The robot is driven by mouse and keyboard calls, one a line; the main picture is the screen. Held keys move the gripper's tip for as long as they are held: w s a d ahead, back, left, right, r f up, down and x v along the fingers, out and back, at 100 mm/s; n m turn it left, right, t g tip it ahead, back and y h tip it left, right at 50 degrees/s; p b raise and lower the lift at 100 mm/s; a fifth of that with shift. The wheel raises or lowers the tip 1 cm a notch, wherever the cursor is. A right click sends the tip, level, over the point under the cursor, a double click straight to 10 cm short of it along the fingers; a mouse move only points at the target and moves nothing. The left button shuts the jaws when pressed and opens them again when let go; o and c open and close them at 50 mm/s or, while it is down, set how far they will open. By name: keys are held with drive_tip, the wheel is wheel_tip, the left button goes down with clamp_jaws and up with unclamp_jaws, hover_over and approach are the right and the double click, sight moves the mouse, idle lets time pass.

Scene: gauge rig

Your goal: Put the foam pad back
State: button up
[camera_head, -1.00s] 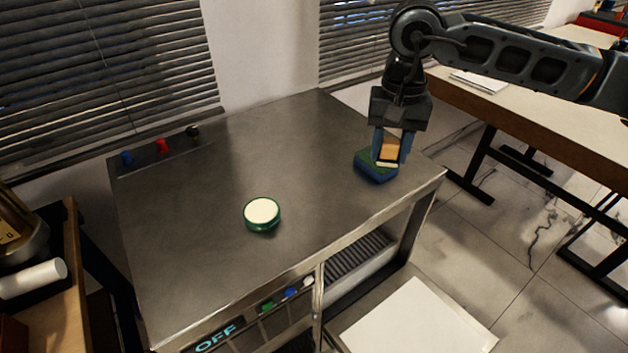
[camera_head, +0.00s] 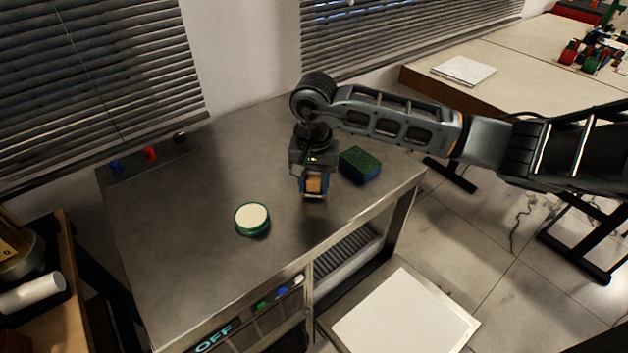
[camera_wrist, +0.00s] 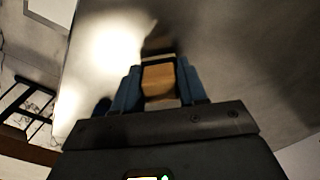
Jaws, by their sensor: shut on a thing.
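My gripper (camera_head: 314,192) is shut on a small orange block (camera_head: 314,185) with a pale lower edge. It holds the block low over the metal bench, between the round piece and the green-and-blue block; I cannot tell whether it touches the top. In the wrist view the orange block (camera_wrist: 158,80) sits between the two blue fingers. A round green piece with a cream top (camera_head: 252,218) stands on the bench to the left. A green-topped blue block (camera_head: 359,164) lies behind and right of my gripper. Which piece is the foam pad is not clear; the held block may be it.
The metal bench top (camera_head: 185,225) is mostly clear. A strip with blue, red and black knobs (camera_head: 150,158) runs along its back left. The front panel has coloured buttons and an "OFF" display (camera_head: 214,338). A white-topped surface (camera_head: 405,315) lies low in front.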

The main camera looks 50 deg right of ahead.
sight(314, 178)
drive_tip(key=shift+f, duration=0.35)
drive_tip(key=shift+f, duration=0.1)
drive_tip(key=o, duration=0.9)
drive_tip(key=shift+o, duration=0.2)
wheel_tip(314, 178, up, 12)
drive_tip(key=b, duration=0.2)
